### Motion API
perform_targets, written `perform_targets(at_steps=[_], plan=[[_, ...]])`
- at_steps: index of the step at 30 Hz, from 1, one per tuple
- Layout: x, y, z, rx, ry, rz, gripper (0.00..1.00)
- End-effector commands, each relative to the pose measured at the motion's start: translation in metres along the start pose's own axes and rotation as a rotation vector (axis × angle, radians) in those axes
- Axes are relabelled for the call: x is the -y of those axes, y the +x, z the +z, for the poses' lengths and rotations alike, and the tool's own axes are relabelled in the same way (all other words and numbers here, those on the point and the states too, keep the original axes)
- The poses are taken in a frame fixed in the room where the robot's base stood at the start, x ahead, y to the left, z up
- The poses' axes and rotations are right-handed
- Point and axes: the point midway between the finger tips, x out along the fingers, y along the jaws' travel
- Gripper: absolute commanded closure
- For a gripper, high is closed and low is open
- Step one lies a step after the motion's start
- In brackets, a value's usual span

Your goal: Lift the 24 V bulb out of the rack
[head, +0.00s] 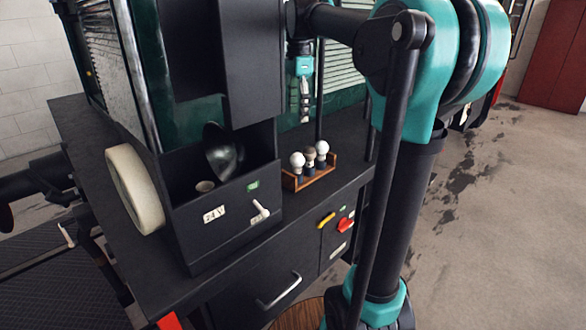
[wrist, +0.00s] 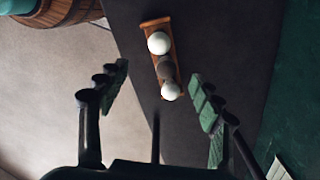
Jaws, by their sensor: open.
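A small wooden rack (head: 291,183) stands on the dark bench top and holds three bulbs in a row. Two bulbs are white, one at the left end (head: 297,160) and one at the right end (head: 322,147). The middle bulb (head: 309,155) is darker. I cannot read any marking that tells which is the 24 V one. My gripper (head: 305,108) points down above the rack, apart from it. In the wrist view my open, empty gripper (wrist: 160,73) has its fingers on either side of the rack (wrist: 150,24) and bulbs.
Left of the rack stands a black box (head: 225,215) with a "24 V" label, a lamp reflector (head: 222,150) and a white lever (head: 260,208). A green slatted wall rises behind.

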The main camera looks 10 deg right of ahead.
Motion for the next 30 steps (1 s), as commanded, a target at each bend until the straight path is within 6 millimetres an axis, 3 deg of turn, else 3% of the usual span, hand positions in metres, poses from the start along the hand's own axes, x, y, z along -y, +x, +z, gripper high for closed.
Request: perform_targets(at_steps=[5,18,30], plan=[[0.001,0.018,0.0,0.0,0.014,0.004,0.34],[0.0,0.102,0.0,0.0,0.012,0.003,0.34],[-0.001,0.137,0.002,0.0,0.011,0.002,0.34]])
